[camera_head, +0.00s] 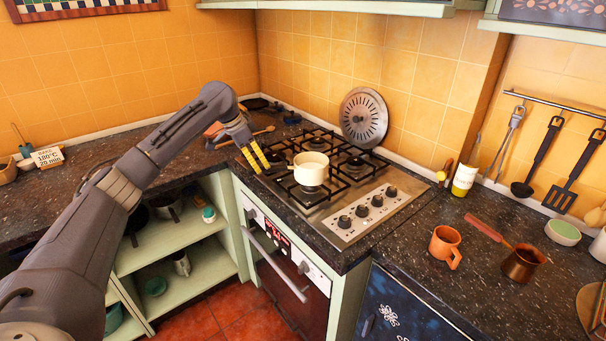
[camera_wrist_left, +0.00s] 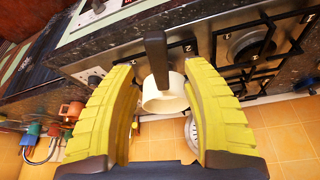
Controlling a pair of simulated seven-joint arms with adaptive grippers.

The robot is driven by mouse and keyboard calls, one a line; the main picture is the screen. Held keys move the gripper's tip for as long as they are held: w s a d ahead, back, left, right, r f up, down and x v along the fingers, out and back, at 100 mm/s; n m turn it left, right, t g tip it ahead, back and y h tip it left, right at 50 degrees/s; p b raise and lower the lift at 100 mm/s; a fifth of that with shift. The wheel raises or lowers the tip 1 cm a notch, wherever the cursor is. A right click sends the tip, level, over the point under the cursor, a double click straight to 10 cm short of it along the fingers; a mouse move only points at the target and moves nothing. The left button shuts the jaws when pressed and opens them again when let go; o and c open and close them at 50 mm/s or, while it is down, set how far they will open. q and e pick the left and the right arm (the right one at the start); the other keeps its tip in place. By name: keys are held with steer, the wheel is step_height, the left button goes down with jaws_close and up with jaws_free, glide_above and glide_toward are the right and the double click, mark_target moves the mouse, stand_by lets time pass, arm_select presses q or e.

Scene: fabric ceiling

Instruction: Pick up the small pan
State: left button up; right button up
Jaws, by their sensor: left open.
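The small pan (camera_head: 310,168), cream-coloured, stands upright on the front left part of the gas hob. In the left wrist view the pan (camera_wrist_left: 165,98) shows its dark handle (camera_wrist_left: 156,52), which appears between my fingers. My left gripper (camera_head: 262,170) is just left of the pan over the hob's left edge, its two yellow fingers pointing down toward the hob. It is open, and in the left wrist view the fingers (camera_wrist_left: 157,68) are spread on either side of the handle. I cannot tell whether they touch it. My right gripper is not in view.
The hob (camera_head: 330,205) has black grates and a row of knobs along its right front. A round metal lid (camera_head: 363,118) leans on the wall behind.

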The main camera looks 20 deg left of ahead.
mark_target(263, 168)
arm_select(q)
steer(key=shift+x, duration=1.8)
jaws_close()
steer(key=shift+r, duration=0.1)
